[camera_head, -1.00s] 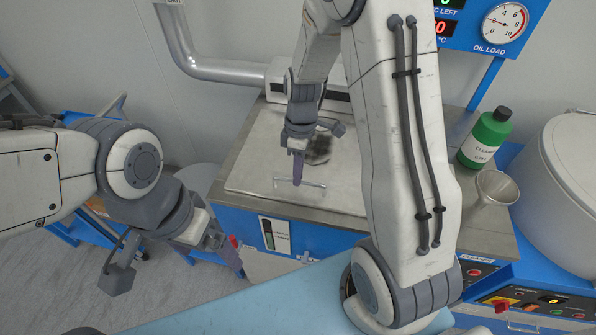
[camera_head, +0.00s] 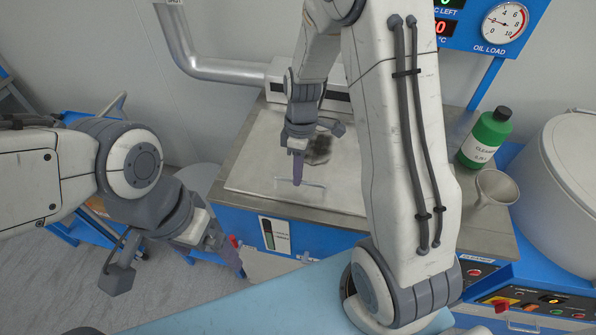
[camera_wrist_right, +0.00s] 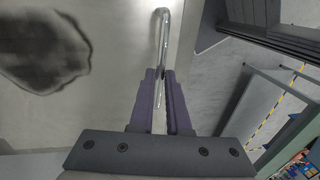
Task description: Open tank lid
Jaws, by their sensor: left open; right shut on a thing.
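The tank lid (camera_head: 248,178) is a flat grey metal plate on top of the blue machine, lying closed. It has a thin bar handle (camera_head: 314,184) near its front edge. My right gripper (camera_head: 298,180) reaches down from above and is shut on the handle. In the right wrist view the handle (camera_wrist_right: 162,40) runs between the two purple fingers of the right gripper (camera_wrist_right: 160,100). A dark stain (camera_wrist_right: 45,50) marks the lid. My left gripper (camera_head: 232,258) is open and empty, low at the left front of the machine.
A green cleaner bottle (camera_head: 487,138) and a metal funnel (camera_head: 494,188) stand on the right of the machine top. A large pale drum (camera_head: 565,190) is at the far right. A pipe (camera_head: 215,70) runs along the wall behind. My right arm hides part of the lid.

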